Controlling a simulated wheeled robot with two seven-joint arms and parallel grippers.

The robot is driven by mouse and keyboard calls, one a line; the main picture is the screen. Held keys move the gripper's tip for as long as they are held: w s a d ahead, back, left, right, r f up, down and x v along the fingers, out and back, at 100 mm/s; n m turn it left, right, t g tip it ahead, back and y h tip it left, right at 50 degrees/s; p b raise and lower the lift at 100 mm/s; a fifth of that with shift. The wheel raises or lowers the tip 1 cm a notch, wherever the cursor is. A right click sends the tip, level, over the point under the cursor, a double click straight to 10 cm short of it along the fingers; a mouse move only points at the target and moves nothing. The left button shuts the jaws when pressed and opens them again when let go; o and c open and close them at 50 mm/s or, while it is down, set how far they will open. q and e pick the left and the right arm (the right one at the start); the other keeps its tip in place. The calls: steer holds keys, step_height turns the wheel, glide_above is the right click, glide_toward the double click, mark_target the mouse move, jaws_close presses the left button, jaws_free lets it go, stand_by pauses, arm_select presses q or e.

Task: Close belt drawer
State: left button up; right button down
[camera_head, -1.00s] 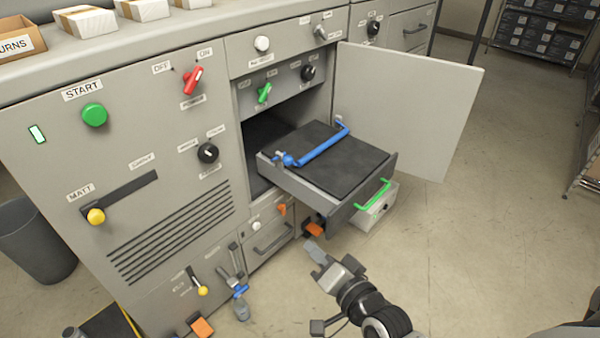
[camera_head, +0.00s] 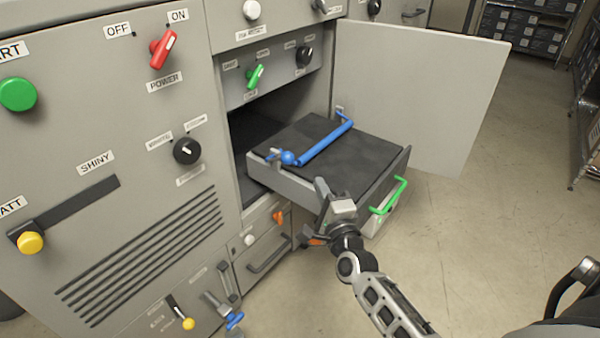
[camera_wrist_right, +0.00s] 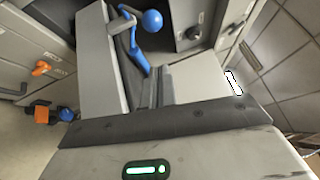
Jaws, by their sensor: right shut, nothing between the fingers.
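The belt drawer (camera_head: 374,163) sticks out of the machine's open bay, with a black belt on top. A blue bar (camera_head: 322,146) with a ball end lies across it, and a green handle (camera_head: 389,196) is on its front. My right gripper (camera_head: 325,192) is shut and empty, close to the drawer's left front corner and hiding part of its near side; I cannot tell whether they touch. The right wrist view shows the drawer's side wall (camera_wrist_right: 98,70) and the blue ball (camera_wrist_right: 152,20) just beyond the fingers. My left gripper is not in view.
An open grey door (camera_head: 425,95) stands to the right of the bay. A closed lower drawer (camera_head: 264,248) with a dark handle and an orange lever (camera_head: 278,217) sit below.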

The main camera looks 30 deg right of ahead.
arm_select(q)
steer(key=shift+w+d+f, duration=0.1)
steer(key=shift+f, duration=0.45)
arm_select(e)
steer(key=w+a+r, duration=0.1)
steer(key=w, duration=0.5)
steer(key=shift+w+a, duration=0.3)
steer(key=shift+w, duration=0.05)
steer(key=shift+r, duration=0.1)
